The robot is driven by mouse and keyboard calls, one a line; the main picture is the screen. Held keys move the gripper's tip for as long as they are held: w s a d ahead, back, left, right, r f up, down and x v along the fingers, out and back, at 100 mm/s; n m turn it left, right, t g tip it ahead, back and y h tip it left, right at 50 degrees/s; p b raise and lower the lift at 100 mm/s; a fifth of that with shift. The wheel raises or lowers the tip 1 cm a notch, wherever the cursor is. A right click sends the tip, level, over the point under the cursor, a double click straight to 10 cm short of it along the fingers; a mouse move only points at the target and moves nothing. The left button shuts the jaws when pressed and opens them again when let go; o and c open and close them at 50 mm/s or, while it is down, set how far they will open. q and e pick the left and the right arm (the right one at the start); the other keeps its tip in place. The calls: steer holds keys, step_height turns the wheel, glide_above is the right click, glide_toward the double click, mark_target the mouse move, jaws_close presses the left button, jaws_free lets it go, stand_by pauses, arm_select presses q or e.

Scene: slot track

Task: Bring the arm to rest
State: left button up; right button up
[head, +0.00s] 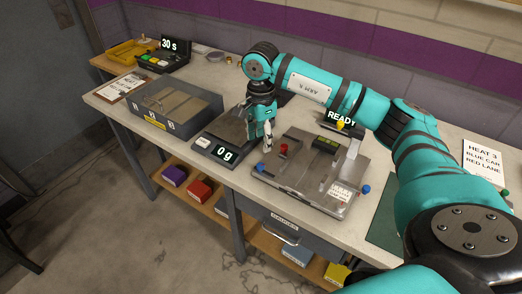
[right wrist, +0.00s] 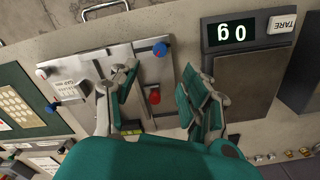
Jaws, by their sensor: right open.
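My right arm (head: 310,84) is teal and dark grey and reaches over the bench (head: 222,77) from the lower right. Its gripper (head: 259,139) points down between the scale (head: 209,143) and a metal plate fixture (head: 298,197). In the right wrist view the gripper (right wrist: 160,88) has its two fingers spread wide, with nothing held between them. The fixture (right wrist: 150,66) with its red knob (right wrist: 154,97) shows below and between the fingers there. The scale (right wrist: 258,83) is to the right and reads 0 g. My left gripper is in neither view.
A grey compartment box (head: 196,118), a clipboard (head: 122,88) and a timer reading 30 s (head: 160,60) stand toward the left. A READY display (head: 341,117) is behind the fixture. A heat card (head: 484,160) is at the right. The shelf below holds colored boxes (head: 199,190).

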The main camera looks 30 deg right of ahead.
steer(key=shift+r, duration=0.9)
